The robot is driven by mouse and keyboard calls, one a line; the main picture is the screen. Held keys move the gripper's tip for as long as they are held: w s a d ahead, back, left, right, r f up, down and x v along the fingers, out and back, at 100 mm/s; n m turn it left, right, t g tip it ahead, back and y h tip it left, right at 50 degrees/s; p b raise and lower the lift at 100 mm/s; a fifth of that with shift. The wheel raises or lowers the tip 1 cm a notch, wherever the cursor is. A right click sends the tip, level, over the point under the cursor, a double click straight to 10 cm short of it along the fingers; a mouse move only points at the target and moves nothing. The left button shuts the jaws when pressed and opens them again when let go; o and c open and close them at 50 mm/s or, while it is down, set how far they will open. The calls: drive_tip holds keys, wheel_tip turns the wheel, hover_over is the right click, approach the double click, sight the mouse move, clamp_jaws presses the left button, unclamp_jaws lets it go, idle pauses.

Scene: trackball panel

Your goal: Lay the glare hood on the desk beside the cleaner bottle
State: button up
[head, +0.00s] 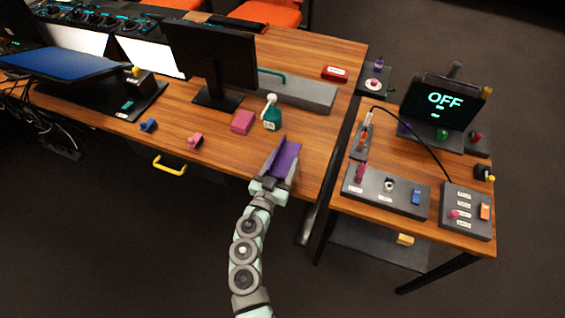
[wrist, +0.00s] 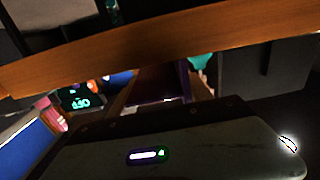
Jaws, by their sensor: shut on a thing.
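The glare hood (head: 287,157) is a purple angled piece in the head view. My gripper (head: 280,172) is shut on it and holds it over the front right part of the desk. Whether the hood touches the desktop is hard to tell. The cleaner bottle (head: 271,115) is teal with a white top and stands upright on the desk, behind and slightly left of the hood, apart from it. In the dark wrist view the purple hood (wrist: 162,82) shows in the middle, with teal of the bottle (wrist: 200,61) to its right.
The wooden desk (head: 225,160) has free room left and right of the hood. A pink block (head: 242,122) is left of the bottle, a grey bar (head: 300,93) behind it, and a monitor (head: 212,55) further back left. A side table (head: 330,190) with controls stands right, across a gap.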

drive_tip(key=shift+f, duration=0.2)
drive_tip(key=o, duration=1.3)
drive_tip(key=shift+r, duration=0.1)
drive_tip(key=shift+o, duration=0.2)
drive_tip(key=shift+r, duration=0.1)
